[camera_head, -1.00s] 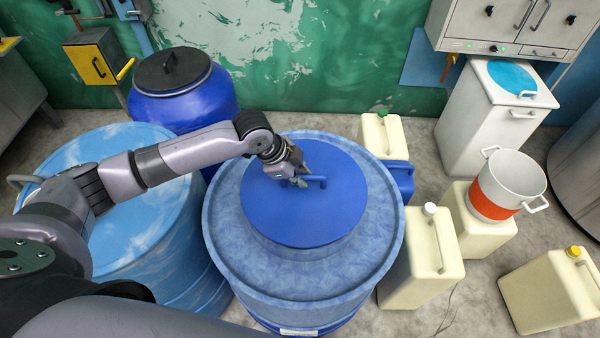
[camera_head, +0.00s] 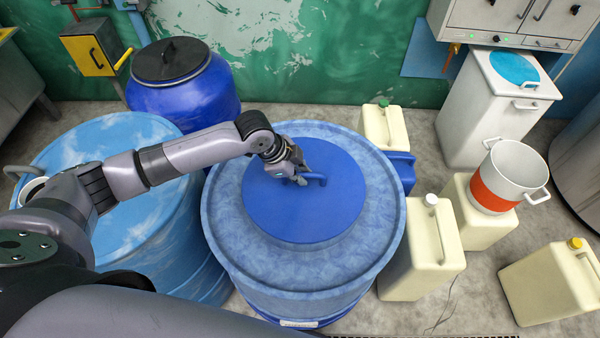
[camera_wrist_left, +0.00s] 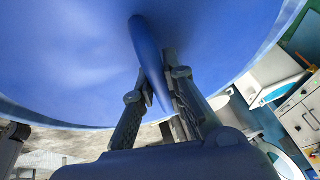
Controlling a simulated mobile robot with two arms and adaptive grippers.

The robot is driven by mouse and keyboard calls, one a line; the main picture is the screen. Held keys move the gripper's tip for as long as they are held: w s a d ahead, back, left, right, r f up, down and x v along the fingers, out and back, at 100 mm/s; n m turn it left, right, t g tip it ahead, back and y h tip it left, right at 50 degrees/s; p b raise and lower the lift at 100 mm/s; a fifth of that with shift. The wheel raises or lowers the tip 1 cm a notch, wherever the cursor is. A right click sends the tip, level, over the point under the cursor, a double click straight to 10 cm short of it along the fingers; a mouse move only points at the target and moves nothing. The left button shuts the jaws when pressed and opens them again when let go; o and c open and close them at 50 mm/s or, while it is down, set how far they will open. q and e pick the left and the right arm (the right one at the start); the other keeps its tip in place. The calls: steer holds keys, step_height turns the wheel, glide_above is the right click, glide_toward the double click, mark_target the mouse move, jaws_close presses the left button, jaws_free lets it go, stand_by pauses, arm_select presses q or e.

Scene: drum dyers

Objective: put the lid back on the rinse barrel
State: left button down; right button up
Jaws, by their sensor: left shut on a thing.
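The round blue lid (camera_head: 300,220) is over the middle of the large light-blue barrel (camera_head: 235,245), whose mottled top surface shows all around it. I cannot tell whether the lid rests there or is held just above. My left gripper (camera_head: 300,177) is at the lid's blue bar handle (camera_head: 317,180). In the left wrist view, the fingers (camera_wrist_left: 152,78) are on either side of the handle (camera_wrist_left: 147,50), shut on it, and the lid's blue surface (camera_wrist_left: 65,55) fills the upper part. My right gripper is not in view.
A light-blue drum (camera_head: 115,225) stands under my left arm. A dark-lidded blue barrel (camera_head: 190,105) is behind it. Cream canisters (camera_head: 425,255) crowd the right side, one bearing a white and orange pot (camera_head: 510,180). A white bin (camera_head: 485,125) stands at the back right.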

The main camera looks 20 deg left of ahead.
arm_select(q)
steer(key=shift+f, duration=0.15)
stand_by(0.8)
steer(key=c, duration=1.6)
jaws_free()
steer(key=shift+o, duration=0.2)
steer(key=shift+f, duration=0.1)
steer(key=v, duration=1.2)
